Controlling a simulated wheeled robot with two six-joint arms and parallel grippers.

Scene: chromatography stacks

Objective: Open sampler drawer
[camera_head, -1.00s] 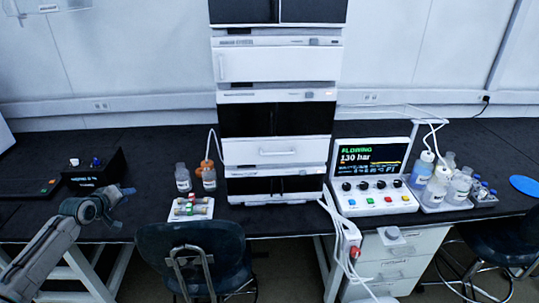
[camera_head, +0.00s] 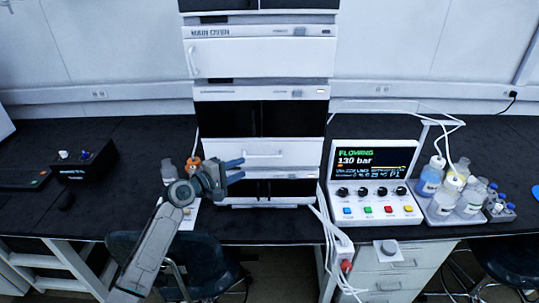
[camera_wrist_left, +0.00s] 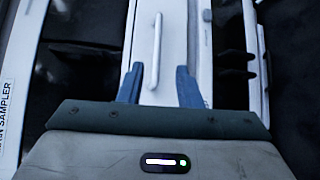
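The sampler (camera_head: 225,95) is a white module with black doors in the middle of the tall stack, its label partly showing at the left of the wrist view (camera_wrist_left: 8,112). Its white drawer front (camera_head: 300,148) is flush with the stack and has a short bar handle (camera_head: 264,155). My left gripper (camera_head: 241,171) is open and empty just left of the handle in the head view. In the wrist view the handle (camera_wrist_left: 157,50) runs between the two blue fingers (camera_wrist_left: 160,68), which are apart from it sideways; contact cannot be told. My right gripper is out of view.
A control box (camera_head: 374,182) with a lit screen stands right of the stack, with a tray of bottles (camera_head: 440,215) beyond it. An orange-capped bottle (camera_head: 193,166) is close behind my left arm. A dark chair (camera_head: 205,262) is below the bench edge.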

